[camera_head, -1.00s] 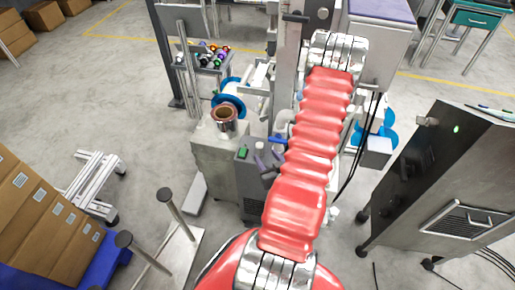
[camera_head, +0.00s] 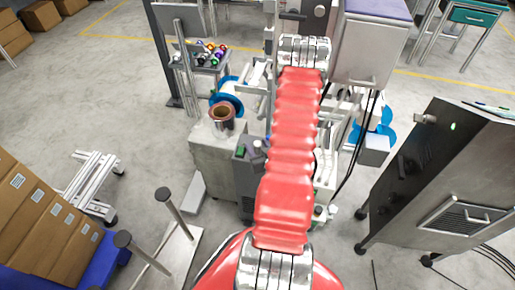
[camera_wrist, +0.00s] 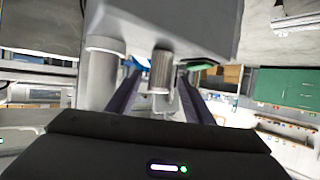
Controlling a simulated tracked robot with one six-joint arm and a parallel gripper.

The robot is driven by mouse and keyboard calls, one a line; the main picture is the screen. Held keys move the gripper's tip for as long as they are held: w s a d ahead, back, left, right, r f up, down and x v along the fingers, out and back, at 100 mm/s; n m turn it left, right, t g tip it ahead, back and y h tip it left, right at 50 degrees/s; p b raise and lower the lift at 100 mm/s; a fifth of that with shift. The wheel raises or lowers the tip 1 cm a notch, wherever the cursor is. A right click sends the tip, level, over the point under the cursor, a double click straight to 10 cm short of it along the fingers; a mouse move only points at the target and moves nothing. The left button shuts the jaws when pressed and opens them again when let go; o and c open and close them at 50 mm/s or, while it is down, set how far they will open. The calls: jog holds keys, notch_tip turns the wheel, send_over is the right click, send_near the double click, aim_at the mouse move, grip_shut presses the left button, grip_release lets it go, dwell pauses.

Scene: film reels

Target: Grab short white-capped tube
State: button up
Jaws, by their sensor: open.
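In the wrist view a short ribbed grey cylinder with a pale end (camera_wrist: 160,72) juts from the grey box; it looks like the short white-capped tube. It lies between the two dark fingers of my gripper (camera_wrist: 160,84). The fingers are apart, one on each side, and I see no contact. A wider, longer pale cylinder (camera_wrist: 103,75) is just left of the left finger. In the head view the grey box with a green button (camera_head: 241,151) stands left of my red arm. A small white top (camera_head: 257,143) shows there. My gripper is hidden behind my arm in that view.
A reel (camera_head: 222,112) stands on a grey block left of the box. A green part (camera_wrist: 203,64) sits close to the right finger. A steel cabinet (camera_head: 440,180) stands at the right.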

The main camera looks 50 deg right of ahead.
jog(key=shift+x, duration=2.6)
jog(key=shift+f, duration=0.15)
jog(key=c, duration=1.1)
jog(key=shift+c, duration=0.2)
